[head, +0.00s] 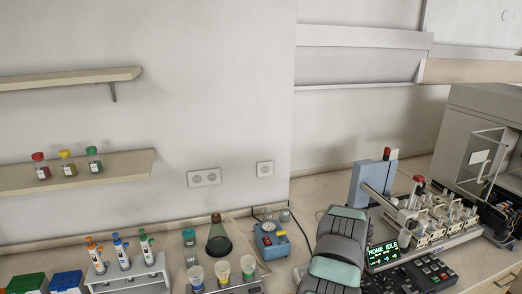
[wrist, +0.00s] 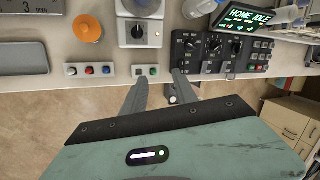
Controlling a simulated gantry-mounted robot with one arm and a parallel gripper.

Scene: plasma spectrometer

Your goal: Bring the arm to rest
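My gripper (wrist: 159,80) shows in the wrist view with its two grey fingers apart and nothing between them.
An autosampler with a blue-grey column (head: 372,184) and racks stands right of my arm, before a large grey instrument (head: 468,125). Pipettes in a white stand (head: 130,275), a flask (head: 218,238) and cups are at left. Wooden drawers (wrist: 287,122) stand below the bench at right; floor shows beneath.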

